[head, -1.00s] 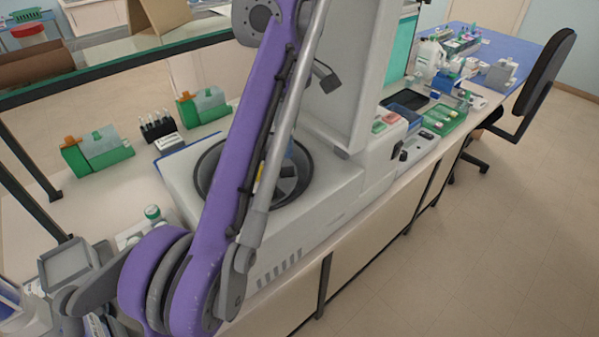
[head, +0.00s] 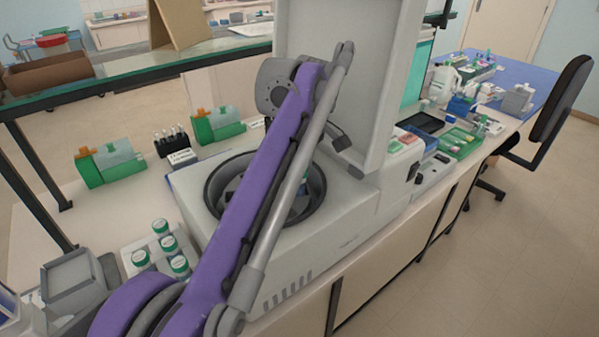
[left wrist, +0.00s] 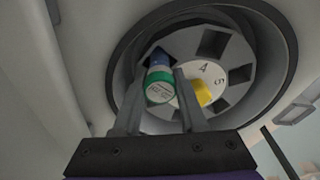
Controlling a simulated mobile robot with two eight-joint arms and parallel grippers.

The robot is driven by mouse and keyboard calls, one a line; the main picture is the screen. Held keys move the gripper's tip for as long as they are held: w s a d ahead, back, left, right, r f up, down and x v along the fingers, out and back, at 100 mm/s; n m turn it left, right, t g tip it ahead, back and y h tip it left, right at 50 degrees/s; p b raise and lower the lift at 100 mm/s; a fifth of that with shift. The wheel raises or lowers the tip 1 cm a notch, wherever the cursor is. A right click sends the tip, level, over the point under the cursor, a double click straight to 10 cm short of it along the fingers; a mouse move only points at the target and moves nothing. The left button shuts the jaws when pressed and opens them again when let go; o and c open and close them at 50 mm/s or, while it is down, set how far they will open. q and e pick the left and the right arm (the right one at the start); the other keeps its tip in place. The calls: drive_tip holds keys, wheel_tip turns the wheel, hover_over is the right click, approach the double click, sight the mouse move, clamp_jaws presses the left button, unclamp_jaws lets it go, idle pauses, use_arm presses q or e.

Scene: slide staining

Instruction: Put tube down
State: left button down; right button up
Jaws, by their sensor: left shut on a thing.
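The tube (left wrist: 160,88) shows a green cap with a pale labelled top, and a blue part behind it at a dark slot of the rotor. My left gripper (left wrist: 157,92) is shut on it, one finger on each side of the cap. How deep the tube sits in the slot is hidden. The rotor (left wrist: 208,72) has a pale marked hub and several dark slots, inside the centrifuge bowl (left wrist: 275,95). In the head view the centrifuge (head: 345,205) stands open, and my purple arm crosses the bowl, hiding much of it. My right gripper is not in view.
A yellow piece (left wrist: 203,93) sits in the rotor beside the right finger. Several green-capped tubes stand in a rack (head: 131,248) left of the centrifuge. Green boxes (head: 108,170) and a dark vial rack (head: 175,146) stand behind. The raised lid (head: 335,60) is behind the bowl.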

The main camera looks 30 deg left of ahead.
use_arm(q)
drive_tip(key=shift+f, duration=0.35)
drive_tip(key=shift+c, duration=2.3)
unclamp_jaws()
drive_tip(key=shift+r, duration=0.15)
wheel_tip(320, 180, up, 13)
drive_tip(key=d+p, duration=0.1)
drive_tip(key=p, duration=0.3)
drive_tip(key=shift+d+f+p, duration=0.2)
drive_tip(key=shift+d+p, duration=0.2)
drive_tip(key=shift+s, duration=0.1)
